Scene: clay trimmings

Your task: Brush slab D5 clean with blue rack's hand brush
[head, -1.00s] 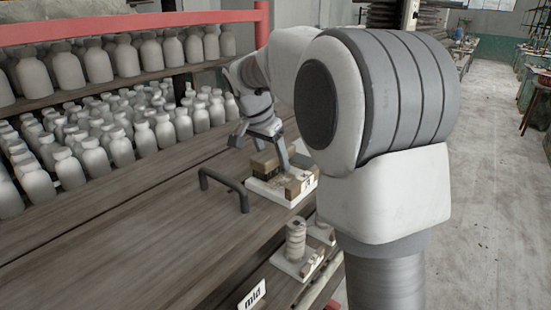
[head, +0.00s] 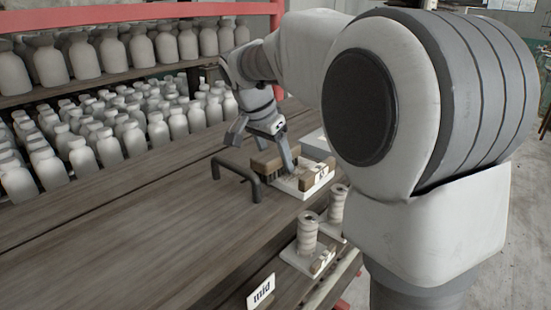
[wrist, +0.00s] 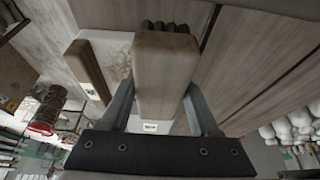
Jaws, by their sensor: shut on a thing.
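My gripper (head: 263,156) is shut on a brown wooden hand brush (head: 272,165). In the wrist view the brush (wrist: 166,65) lies between the two fingers, with dark bristles at its far end. In the head view it is at the left edge of a white slab (head: 289,188); I cannot tell whether the bristles touch it. The slab also shows in the wrist view (wrist: 112,38), with a brownish smear on its surface. A wooden bar (head: 318,173) with a small label sits along the slab's right side. I cannot read the label clearly.
A dark bar handle (head: 240,174) stands on the wooden bench just left of the slab. Two stacked pale rolls (head: 307,232) stand in front on white boards, near a "mid" sign (head: 261,291). Shelves of pale bottles (head: 110,140) are behind. The bench's left front is clear.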

